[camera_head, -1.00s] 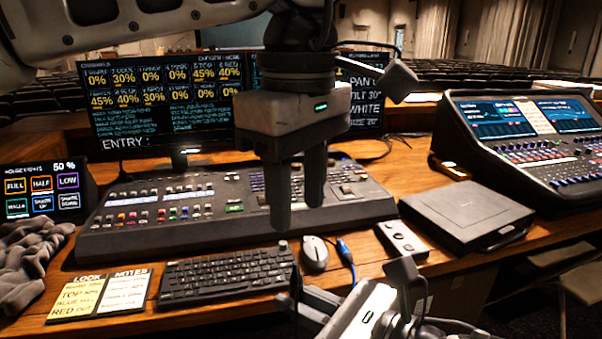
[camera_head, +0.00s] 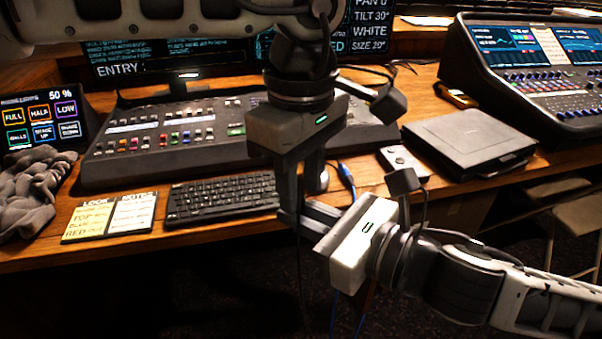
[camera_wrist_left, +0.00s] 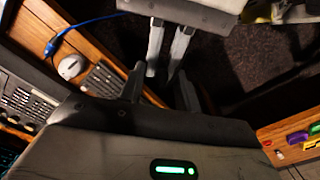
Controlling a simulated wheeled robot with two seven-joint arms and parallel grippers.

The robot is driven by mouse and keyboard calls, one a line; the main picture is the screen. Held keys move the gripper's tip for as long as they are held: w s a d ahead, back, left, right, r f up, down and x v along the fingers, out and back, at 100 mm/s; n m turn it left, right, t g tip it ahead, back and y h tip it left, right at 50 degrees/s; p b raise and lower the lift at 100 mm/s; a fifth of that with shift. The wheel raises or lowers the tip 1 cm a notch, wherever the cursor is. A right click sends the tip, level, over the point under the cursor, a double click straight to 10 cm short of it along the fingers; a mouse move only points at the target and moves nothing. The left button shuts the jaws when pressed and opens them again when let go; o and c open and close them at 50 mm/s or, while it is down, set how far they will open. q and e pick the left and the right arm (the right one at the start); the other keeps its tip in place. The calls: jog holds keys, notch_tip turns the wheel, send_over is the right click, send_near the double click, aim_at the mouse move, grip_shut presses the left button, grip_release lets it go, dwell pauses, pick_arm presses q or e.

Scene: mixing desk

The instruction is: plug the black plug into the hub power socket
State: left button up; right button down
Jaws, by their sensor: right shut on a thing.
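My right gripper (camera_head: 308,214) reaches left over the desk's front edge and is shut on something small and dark. That is probably the black plug, but my left gripper hides most of it. A thin dark cable seems to hang below. My left gripper (camera_head: 302,190) points down with its fingers apart, close to the right fingertips; I cannot tell if they touch. In the left wrist view its dark fingers (camera_wrist_left: 160,88) are open beside the pale right fingers. A small grey box (camera_head: 403,162), possibly the hub, lies on the desk at the right; no socket can be made out.
A blue cable plug (camera_head: 346,174) lies between the box and the partly hidden mouse (camera_head: 323,180). The keyboard (camera_head: 222,198), note cards (camera_head: 110,216) and lighting console (camera_head: 170,140) fill the left. A closed black case (camera_head: 470,142) stands right of the box.

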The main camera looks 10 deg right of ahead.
pick_arm(q)
grip_shut()
pick_arm(e)
jog(key=c, duration=1.3)
grip_release()
jog(key=shift+c, duration=0.2)
